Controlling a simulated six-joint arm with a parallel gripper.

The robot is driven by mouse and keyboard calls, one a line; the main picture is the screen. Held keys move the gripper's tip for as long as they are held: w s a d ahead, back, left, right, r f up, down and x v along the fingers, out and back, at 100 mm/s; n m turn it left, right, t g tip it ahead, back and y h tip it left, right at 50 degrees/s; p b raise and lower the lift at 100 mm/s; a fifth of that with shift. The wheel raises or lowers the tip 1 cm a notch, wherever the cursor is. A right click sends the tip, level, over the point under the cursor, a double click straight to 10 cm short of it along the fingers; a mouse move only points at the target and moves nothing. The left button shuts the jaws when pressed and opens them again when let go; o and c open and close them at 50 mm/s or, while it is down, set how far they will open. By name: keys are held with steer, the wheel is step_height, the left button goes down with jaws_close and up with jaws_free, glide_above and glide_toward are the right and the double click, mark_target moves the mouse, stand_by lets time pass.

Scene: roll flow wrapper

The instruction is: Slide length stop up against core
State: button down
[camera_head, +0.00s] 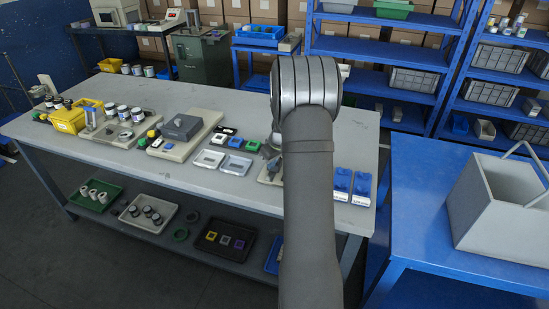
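My arm rises through the middle of the view and bends over the grey workbench (105,160). A dark shape (270,152) just left of my arm looks like part of my gripper, low over the bench. Its fingers are too small and too hidden to tell open from shut. A pale fixture board (264,179) with a small grey part (274,167) lies there, partly behind my arm. I cannot make out which part is the length stop or the core, or whether they touch.
Left of the fixture are two clear-lidded trays (237,165), a grey box on a board (182,127), a yellow bin (67,121) and several small rolls. Two blue pieces (342,180) lie right of my arm. A grey carrier (495,205) stands on the blue table (415,210).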

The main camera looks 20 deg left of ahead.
steer(key=shift+s+d+f, duration=0.1)
steer(key=shift+s+f, duration=0.05)
steer(key=shift+f, duration=0.3)
steer(key=shift+w, duration=1.35)
steer(key=shift+s, duration=0.1)
stand_by(0.6)
steer(key=shift+w+r, duration=0.2)
steer(key=shift+r, duration=2.1)
steer(key=shift+r, duration=0.15)
